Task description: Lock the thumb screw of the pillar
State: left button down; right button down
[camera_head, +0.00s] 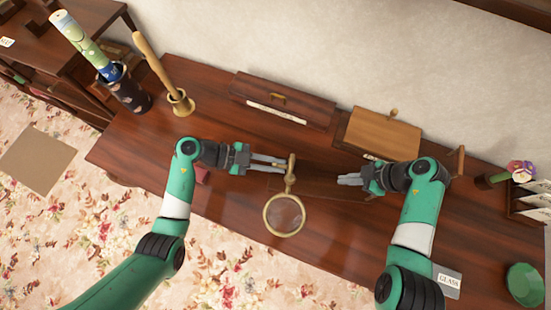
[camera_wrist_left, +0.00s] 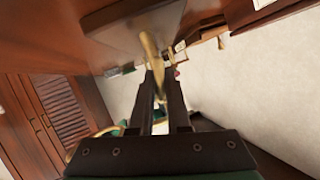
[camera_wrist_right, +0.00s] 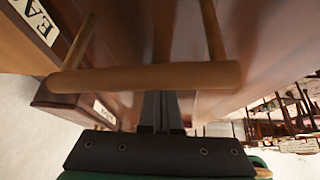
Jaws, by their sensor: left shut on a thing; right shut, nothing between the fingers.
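A brass pillar (camera_head: 291,172) stands on the table with a round magnifier ring (camera_head: 284,215) on its near side. My left gripper (camera_head: 285,164) reaches it from the left and is shut on the pillar; in the left wrist view the brass pillar (camera_wrist_left: 151,55) shows between the fingertips, and part of the ring (camera_wrist_left: 88,138) shows at lower left. The thumb screw cannot be told apart from the brass. My right gripper (camera_head: 340,180) is shut and empty, to the right of the pillar and apart from it. Its closed fingers (camera_wrist_right: 160,108) show in the right wrist view.
A dark lidded box (camera_head: 280,98) and a lighter wooden box (camera_head: 383,132) stand at the back. A wooden bar (camera_wrist_right: 145,78) crosses the right wrist view. A brass mortar (camera_head: 181,103) is at left, a green bowl (camera_head: 525,284) at far right. The front-middle table is mostly clear.

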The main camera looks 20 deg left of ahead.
jog(key=shift+d+f, duration=0.1)
jog(key=shift+f, duration=0.15)
pick_arm(q)
jog(key=m+t, duration=0.2)
jog(key=shift+s+f+m, duration=0.1)
jog(key=shift+m, duration=0.3)
jog(key=m+t, duration=0.1)
jog(key=m, duration=0.1)
jog(key=shift+f+m+t, duration=0.1)
jog(key=shift+m+t, duration=0.2)
jog(key=m+t, duration=0.1)
jog(key=m, duration=0.1)
jog(key=shift+s+m+h, duration=0.1)
jog(key=shift+m+h, duration=0.2)
jog(key=shift+h, duration=0.1)
jog(key=shift+f+m+t+h, duration=0.1)
jog(key=shift+m+t+h, duration=0.5)
jog(key=shift+m, duration=1.1)
jog(key=c, duration=0.9)
grip_release()
